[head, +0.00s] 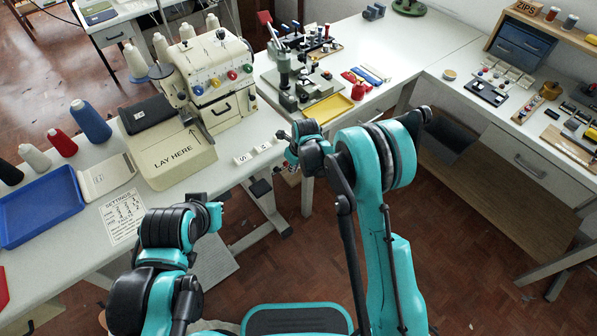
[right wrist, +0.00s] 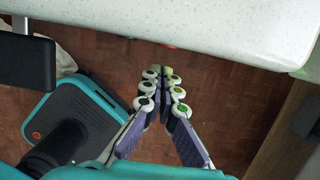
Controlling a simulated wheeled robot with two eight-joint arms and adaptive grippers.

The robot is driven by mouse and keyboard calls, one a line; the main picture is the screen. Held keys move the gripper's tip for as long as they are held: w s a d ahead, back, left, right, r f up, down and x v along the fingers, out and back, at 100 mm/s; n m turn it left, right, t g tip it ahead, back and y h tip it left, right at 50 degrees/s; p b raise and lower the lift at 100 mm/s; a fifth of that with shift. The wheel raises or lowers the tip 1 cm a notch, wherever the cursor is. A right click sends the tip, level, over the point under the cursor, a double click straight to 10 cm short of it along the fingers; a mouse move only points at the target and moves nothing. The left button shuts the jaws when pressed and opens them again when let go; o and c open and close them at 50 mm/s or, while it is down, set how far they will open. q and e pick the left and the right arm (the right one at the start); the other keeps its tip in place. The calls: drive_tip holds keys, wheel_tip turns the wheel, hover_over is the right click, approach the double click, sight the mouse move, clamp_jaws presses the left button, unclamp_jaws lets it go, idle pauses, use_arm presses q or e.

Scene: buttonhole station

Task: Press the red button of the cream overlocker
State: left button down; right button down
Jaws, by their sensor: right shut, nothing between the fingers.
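The cream overlocker (head: 185,62) stands on the white table at the upper left. Its front has a row of coloured round parts, among them a red one (head: 232,75); I cannot tell whether it is a button or a dial. My right gripper (head: 283,136) is by the table's right front edge, to the right of and nearer than the overlocker, apart from it. In the right wrist view its fingers (right wrist: 161,72) meet, shut and empty, with floor below. My left gripper (head: 217,214) is at the table's front edge; its fingers are not clear.
A cream box marked "LAY HERE" (head: 178,158) sits before the overlocker. Small lettered tiles (head: 242,158) lie at the edge. A blue tray (head: 40,208) and thread cones (head: 90,122) are left. A green-grey press (head: 285,85) and yellow tray (head: 327,109) stand right. The table edge (right wrist: 200,45) borders my right gripper.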

drive_tip(key=shift+w+a+r, duration=0.1)
drive_tip(key=shift+w+a, duration=0.4)
drive_tip(key=shift+w, duration=0.2)
